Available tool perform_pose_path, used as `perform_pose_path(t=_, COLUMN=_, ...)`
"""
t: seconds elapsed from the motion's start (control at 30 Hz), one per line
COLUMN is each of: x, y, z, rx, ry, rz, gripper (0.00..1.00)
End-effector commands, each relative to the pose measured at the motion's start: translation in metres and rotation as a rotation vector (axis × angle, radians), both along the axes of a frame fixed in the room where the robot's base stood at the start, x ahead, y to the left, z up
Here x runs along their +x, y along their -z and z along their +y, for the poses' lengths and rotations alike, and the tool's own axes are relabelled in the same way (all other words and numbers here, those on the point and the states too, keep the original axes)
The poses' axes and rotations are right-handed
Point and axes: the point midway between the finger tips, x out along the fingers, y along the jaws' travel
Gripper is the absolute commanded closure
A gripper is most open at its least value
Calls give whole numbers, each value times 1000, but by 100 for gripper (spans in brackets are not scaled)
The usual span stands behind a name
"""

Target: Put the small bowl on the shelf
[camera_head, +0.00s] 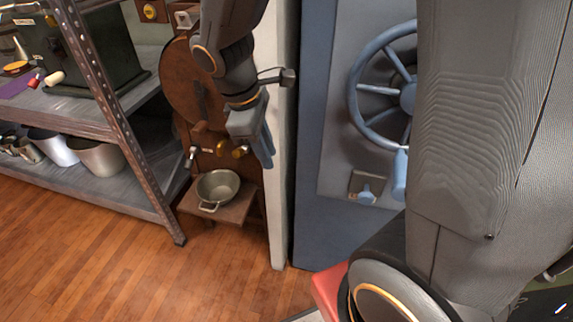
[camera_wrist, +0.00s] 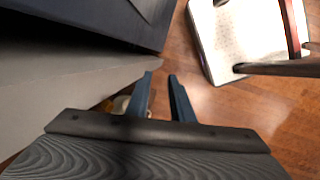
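The small bowl (camera_head: 218,187) is a grey metal bowl with side handles, upright on a low wooden ledge (camera_head: 232,215). It looks empty. The shelf is a grey metal rack (camera_head: 138,176) at the left, with an upper board (camera_head: 72,108) and a lower board (camera_head: 112,187). My gripper (camera_head: 267,160) hangs fingers down, to the right of the bowl and higher in the picture, apart from it. In the wrist view my gripper (camera_wrist: 161,76) has a gap between its two blue fingers, with only floor showing there. A pale shape partly hidden by the left finger is unclear.
Several metal pots (camera_head: 95,157) stand on the lower board; a dark green box (camera_head: 85,55) stands on the upper one. A white post (camera_head: 277,170) and a blue safe door (camera_head: 335,110) with a wheel are right of my gripper. Wooden floor (camera_head: 120,270) is clear in front.

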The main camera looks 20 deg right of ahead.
Motion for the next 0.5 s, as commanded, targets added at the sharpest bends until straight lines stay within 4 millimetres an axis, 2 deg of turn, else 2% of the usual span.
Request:
perform_pose_path(t=0.03, x=-18, y=-11, z=-7, rx=45, ry=159, rz=-27, gripper=79)
perform_pose_path(t=0.1, x=-41, y=-21, z=-11, rx=104, ry=375, rz=-48, gripper=79)
perform_pose_path(t=0.2, x=-68, y=-31, z=-12, rx=178, ry=640, rz=-69, gripper=79)
perform_pose_path(t=0.33, x=-91, y=-39, z=-9, rx=244, ry=874, rz=-79, gripper=79)
perform_pose_path(t=0.5, x=-101, y=-42, z=-6, rx=276, ry=991, rz=-78, gripper=79)
